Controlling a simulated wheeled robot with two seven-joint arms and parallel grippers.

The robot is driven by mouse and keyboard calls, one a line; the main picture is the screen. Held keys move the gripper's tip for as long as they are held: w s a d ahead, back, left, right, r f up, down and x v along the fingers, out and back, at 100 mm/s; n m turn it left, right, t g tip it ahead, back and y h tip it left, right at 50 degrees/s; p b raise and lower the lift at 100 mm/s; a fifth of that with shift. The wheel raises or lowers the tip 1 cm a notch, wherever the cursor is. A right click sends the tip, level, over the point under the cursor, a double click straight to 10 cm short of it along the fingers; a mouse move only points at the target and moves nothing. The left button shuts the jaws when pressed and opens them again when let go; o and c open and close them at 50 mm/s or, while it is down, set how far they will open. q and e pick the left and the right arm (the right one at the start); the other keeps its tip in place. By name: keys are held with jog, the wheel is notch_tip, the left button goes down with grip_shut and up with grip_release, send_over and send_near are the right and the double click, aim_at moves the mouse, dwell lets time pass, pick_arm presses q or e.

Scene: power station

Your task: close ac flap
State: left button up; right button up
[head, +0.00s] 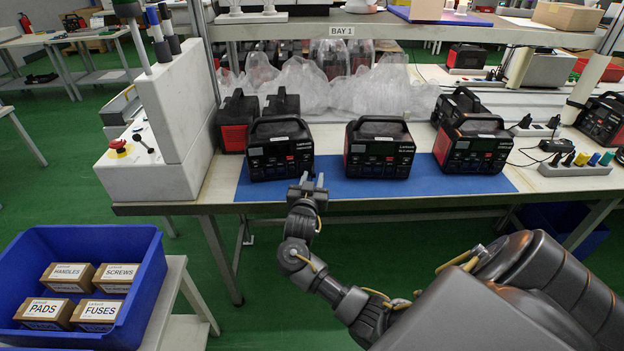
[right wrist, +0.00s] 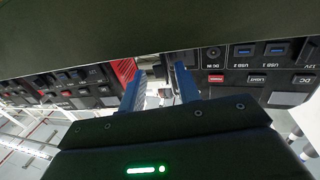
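A black and red power station (head: 280,158) stands upright at the front left of the blue mat. My right gripper (head: 308,182) is in front of its lower right part. In the right wrist view the two blue fingers (right wrist: 160,88) are apart, close to the dark front panel (right wrist: 245,65), whose labels appear upside down. USB ports and grey covers (right wrist: 290,97) show there. I cannot make out which cover is the AC flap or its position. I see nothing clearly held between the fingers. My left gripper is not in view.
Two more power stations stand on the blue mat (head: 342,189), in the middle (head: 379,150) and at right (head: 474,147). A white block with a red button (head: 118,148) stands at left. Clear plastic bags (head: 345,92) lie behind. A blue crate (head: 140,285) holds several boxes.

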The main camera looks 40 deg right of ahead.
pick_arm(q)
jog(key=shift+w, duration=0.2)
pick_arm(e)
jog(key=shift+w+d, duration=0.3)
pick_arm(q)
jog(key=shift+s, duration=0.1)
